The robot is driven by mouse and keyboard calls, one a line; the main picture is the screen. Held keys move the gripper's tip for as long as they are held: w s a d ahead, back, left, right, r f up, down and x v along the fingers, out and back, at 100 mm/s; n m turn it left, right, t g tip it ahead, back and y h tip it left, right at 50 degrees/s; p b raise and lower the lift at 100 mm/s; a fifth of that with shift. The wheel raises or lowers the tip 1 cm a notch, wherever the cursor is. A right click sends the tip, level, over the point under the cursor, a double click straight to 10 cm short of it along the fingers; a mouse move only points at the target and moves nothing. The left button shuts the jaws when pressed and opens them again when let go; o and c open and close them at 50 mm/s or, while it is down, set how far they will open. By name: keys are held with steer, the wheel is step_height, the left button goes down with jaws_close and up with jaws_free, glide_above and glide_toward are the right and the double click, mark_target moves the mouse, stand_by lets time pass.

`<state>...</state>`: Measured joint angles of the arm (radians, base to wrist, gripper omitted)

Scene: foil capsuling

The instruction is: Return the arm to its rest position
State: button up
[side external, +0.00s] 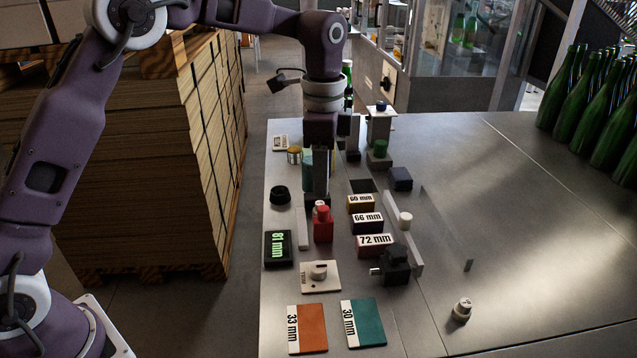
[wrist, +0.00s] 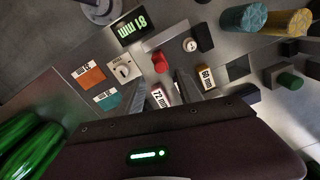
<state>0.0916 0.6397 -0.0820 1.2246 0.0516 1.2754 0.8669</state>
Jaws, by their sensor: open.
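My gripper (side external: 319,192) hangs pointing down over the left part of the metal table (side external: 500,220), its fingertips low behind the red block (side external: 323,230) in the side view. In the wrist view my gripper (wrist: 162,80) shows two grey fingers standing apart, with nothing seen held between them. The red block (wrist: 159,63) shows just beyond the fingers there. Whether the fingertips touch anything cannot be told from these views.
Blocks marked 60 mm (side external: 361,203), 66 mm (side external: 367,222) and 72 mm (side external: 375,244) stand close by. A display reading 81 mm (side external: 278,249) and a dial plate (side external: 320,276) lie nearer. Green bottles (side external: 590,105) stand at the back right. The right tabletop is mostly clear.

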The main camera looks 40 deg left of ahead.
steer(key=s+a+r+n+t, duration=0.25)
steer(key=s+r, duration=0.25)
steer(key=s, duration=0.3)
steer(key=s+a+r+n+t, duration=0.1)
steer(key=s+a+r+n, duration=0.1)
steer(key=s+r+n, duration=0.5)
steer(key=s+a+f+n+t, duration=0.1)
steer(key=s+f, duration=0.1)
steer(key=s, duration=0.5)
steer(key=s+f+n+t, duration=0.1)
steer(key=s+f, duration=0.2)
steer(key=s, duration=0.5)
steer(key=shift+s+a+f, duration=0.2)
steer(key=shift+s+a, duration=0.1)
steer(key=shift+a, duration=0.05)
steer(key=shift+n, duration=0.25)
